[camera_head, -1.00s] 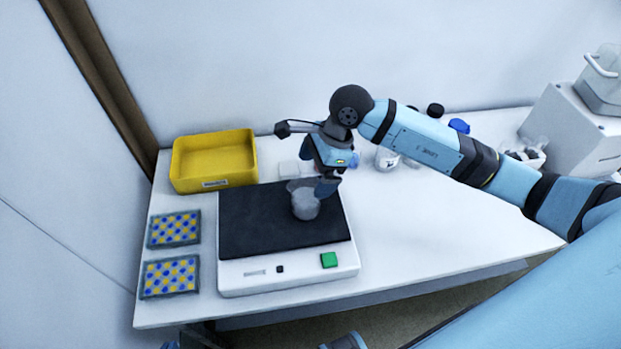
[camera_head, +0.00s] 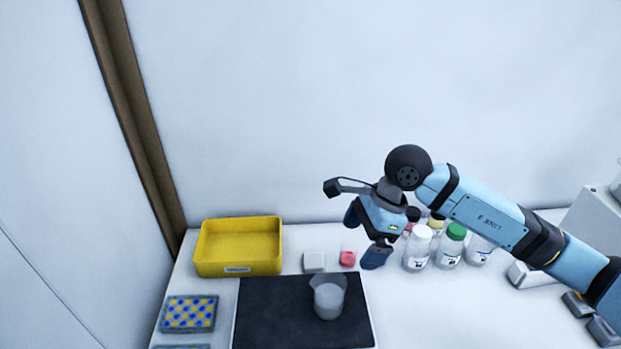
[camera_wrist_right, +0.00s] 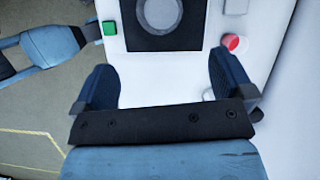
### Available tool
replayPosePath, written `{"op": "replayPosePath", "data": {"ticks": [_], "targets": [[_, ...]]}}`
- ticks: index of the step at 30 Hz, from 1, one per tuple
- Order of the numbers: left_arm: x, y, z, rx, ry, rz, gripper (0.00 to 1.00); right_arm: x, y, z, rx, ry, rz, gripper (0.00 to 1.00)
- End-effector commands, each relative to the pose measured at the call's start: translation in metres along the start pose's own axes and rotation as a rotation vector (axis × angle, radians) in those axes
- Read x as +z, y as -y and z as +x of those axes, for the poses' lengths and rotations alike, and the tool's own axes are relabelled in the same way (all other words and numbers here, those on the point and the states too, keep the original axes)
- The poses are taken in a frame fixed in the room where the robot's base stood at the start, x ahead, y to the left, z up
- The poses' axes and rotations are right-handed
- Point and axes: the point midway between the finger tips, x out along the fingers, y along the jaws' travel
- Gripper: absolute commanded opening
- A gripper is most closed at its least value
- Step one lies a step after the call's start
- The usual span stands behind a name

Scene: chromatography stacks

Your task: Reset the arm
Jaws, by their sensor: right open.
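My right gripper (camera_head: 364,238) is open and empty in the head view, above the table behind and to the right of the beaker. In the right wrist view its two dark blue fingers (camera_wrist_right: 163,82) are spread with nothing between them. The clear beaker (camera_head: 328,300) stands upright on the black plate (camera_head: 268,315) of the white device, apart from the fingers. In the right wrist view the beaker (camera_wrist_right: 160,12) shows from above, cut by the top edge. A blue limb, apparently my left arm, shows at the left there; its jaws are unclear.
A yellow bin (camera_head: 238,247) stands at the back left, with a blue-and-yellow dotted rack (camera_head: 188,314) in front. A small white box (camera_head: 313,262) and a red-topped item (camera_head: 347,259) sit behind the plate. Bottles, one green-capped (camera_head: 452,247), stand right of my gripper.

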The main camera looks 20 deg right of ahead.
Motion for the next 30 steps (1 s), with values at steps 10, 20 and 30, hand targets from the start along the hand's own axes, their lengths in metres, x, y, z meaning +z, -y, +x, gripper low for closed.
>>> {"op": "replayPosePath", "data": {"ticks": [10, 20, 30], "targets": [[-0.019, -0.001, -0.012, -0.001, -0.004, 0.002, 0.00, 0.074, -0.050, 0.025, 0.260, 0.470, 0.197, 0.99], [-0.054, 0.000, -0.036, -0.007, -0.011, 0.010, 0.00, 0.129, -0.056, 0.002, 0.851, 1.451, 1.312, 0.99], [-0.076, 0.001, -0.056, -0.013, -0.004, 0.017, 0.00, -0.006, -0.100, 0.125, -0.832, -1.254, -2.202, 0.99]]}}
